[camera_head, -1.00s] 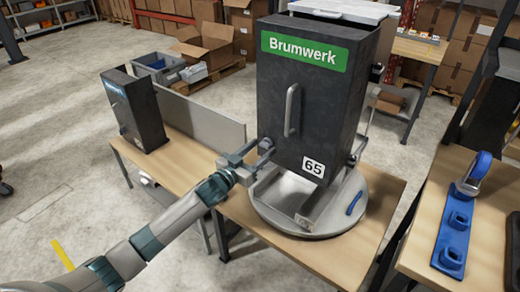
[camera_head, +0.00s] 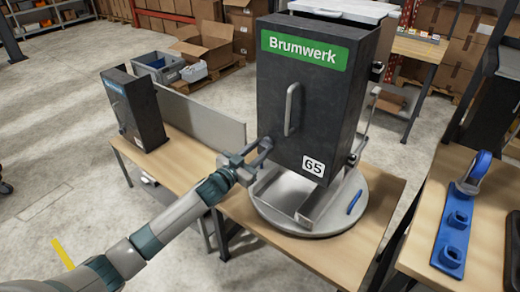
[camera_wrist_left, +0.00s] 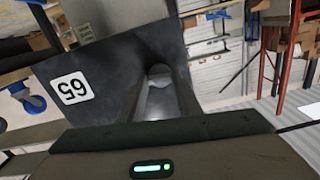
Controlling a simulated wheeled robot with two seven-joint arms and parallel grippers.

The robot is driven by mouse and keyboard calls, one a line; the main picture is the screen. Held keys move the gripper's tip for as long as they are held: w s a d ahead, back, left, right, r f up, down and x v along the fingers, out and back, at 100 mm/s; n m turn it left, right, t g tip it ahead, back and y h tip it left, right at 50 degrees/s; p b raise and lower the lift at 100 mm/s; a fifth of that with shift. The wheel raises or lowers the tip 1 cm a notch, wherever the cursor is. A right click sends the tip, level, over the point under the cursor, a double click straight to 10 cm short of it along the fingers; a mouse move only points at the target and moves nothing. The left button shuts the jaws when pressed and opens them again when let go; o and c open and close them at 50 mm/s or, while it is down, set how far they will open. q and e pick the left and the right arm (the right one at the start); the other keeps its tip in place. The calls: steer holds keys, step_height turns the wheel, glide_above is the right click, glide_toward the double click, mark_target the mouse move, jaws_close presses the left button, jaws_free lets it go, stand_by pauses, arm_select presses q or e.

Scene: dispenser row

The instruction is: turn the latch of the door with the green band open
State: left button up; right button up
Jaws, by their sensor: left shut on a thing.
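The door looks closed. My left gripper (camera_head: 265,147) is at the door's lower left edge, shut on a small part there, apparently the latch. The fingers hide most of that part. My right gripper is not in view.
A round grey base (camera_head: 340,222) and steel tray stand under the dispenser on a wooden table (camera_head: 300,258). A smaller dark dispenser with a blue band (camera_head: 150,115) stands at the left. A blue holder (camera_head: 452,240) sits on the right table (camera_head: 485,215).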

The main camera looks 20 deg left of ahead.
arm_select(q)
steer(key=m, duration=0.9)
steer(key=shift+r+m, duration=0.15)
steer(key=shift+m, duration=0.15)
steer(key=m, duration=0.4)
steer(key=shift+m, duration=1.4)
steer(key=o, duration=1)
steer(key=shift+o, duration=0.2)
steer(key=shift+s, duration=0.1)
